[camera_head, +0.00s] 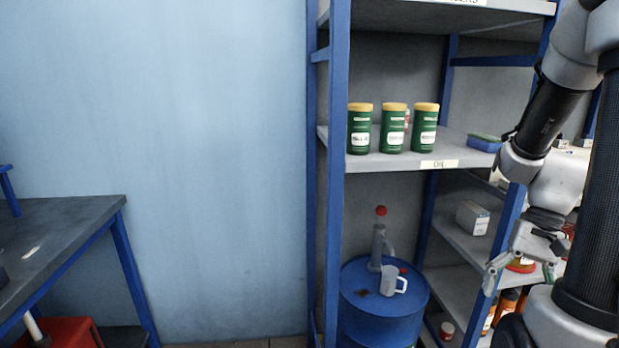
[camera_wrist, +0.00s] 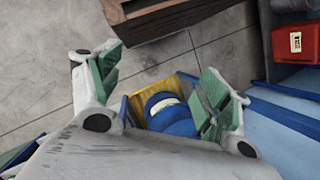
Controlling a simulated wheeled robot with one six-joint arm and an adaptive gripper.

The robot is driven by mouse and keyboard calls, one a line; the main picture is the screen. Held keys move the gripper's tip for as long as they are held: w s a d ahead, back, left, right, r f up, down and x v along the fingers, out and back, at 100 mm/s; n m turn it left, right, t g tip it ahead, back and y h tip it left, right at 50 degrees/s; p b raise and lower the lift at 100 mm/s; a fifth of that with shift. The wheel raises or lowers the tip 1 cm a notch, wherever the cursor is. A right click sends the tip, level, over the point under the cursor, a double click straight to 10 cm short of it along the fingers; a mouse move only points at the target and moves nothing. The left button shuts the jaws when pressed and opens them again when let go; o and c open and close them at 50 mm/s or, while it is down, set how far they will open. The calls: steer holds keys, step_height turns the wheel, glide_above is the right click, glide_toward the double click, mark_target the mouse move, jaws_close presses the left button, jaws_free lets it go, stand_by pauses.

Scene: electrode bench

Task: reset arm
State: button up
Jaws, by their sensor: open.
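My gripper (camera_head: 520,268) hangs at the right of the head view, in front of the shelf's right side, with my arm folded above it. In the wrist view my gripper (camera_wrist: 162,85) points down toward the floor. Its two green-padded fingers stand wide apart. No object is held between them. A blue rounded thing (camera_wrist: 172,118) and a yellow crate-like thing (camera_wrist: 150,98) show beyond the fingers, partly hidden by the gripper body.
A blue-framed shelf (camera_head: 337,200) holds several green jars (camera_head: 394,130) with yellow lids. A blue drum (camera_head: 385,315) carries a white jug (camera_head: 391,281). A workbench (camera_head: 60,235) stands left. A brown box (camera_wrist: 165,15) and a red bin (camera_wrist: 296,42) lie near the gripper. Wall space between bench and shelf is clear.

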steer(key=a+r+n+t+h, duration=0.1)
steer(key=a+r+n+t, duration=0.2)
steer(key=r, duration=0.4)
steer(key=a+r+n+t+h, duration=0.2)
steer(key=a+r+n+t, duration=0.2)
steer(key=r, duration=0.4)
steer(key=shift+s+r+h, duration=0.25)
steer(key=shift+s+h, duration=0.05)
steer(key=shift+s, duration=0.05)
